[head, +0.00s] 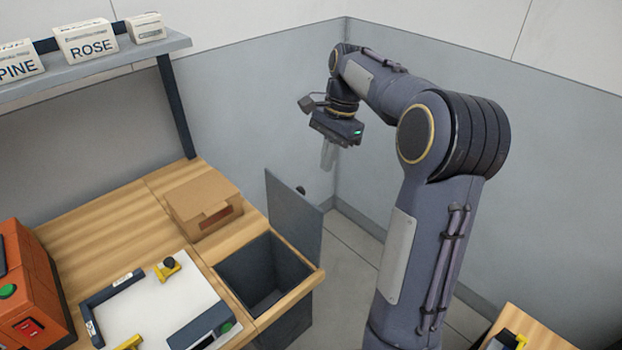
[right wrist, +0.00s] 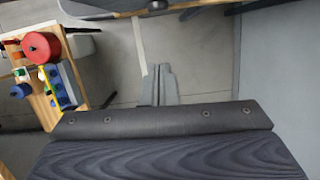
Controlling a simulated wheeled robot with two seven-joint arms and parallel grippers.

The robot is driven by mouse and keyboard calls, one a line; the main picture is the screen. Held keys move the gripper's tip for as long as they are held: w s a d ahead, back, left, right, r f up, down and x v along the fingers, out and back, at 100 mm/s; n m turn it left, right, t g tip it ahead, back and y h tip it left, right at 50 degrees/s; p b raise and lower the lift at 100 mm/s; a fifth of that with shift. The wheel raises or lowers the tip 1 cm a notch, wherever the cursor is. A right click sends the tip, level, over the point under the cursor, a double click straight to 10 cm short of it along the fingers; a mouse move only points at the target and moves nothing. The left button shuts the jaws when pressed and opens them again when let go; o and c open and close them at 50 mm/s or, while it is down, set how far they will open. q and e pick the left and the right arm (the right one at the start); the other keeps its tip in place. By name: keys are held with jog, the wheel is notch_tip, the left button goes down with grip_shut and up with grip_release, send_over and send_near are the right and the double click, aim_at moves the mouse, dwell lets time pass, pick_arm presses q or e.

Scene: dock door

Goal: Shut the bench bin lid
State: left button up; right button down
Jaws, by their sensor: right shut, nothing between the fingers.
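The bench bin (head: 290,297) is a dark square bin set into the right end of the wooden bench, its mouth open and its inside empty as far as I see. Its grey lid (head: 291,218) stands upright at the bin's far right side, with a dark round knob (head: 300,190) near its upper edge. My right gripper (head: 328,156) is shut and empty, fingers down, above and beyond the lid and apart from it in the picture. Its shut fingers also show in the right wrist view (right wrist: 165,86). My left gripper is not in view.
A cardboard box (head: 203,203) sits beside the bin. A white board (head: 170,305) and an orange machine (head: 30,290) are further left. A shelf (head: 100,65) with labelled boxes hangs above. Grey walls enclose the corner behind my right arm. The right wrist view shows a red spool (right wrist: 42,47).

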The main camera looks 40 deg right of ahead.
jog(key=shift+s+a+f+p, duration=0.1)
jog(key=shift+a+f, duration=0.4)
jog(key=shift+a, duration=0.3)
jog(key=shift+a+f+p, duration=0.15)
jog(key=shift+a+f, duration=0.3)
jog(key=shift+a, duration=0.4)
jog(key=shift+s+a+f+p, duration=0.1)
jog(key=shift+a+f, duration=0.4)
jog(key=shift+a, duration=0.3)
jog(key=shift+w, duration=0.1)
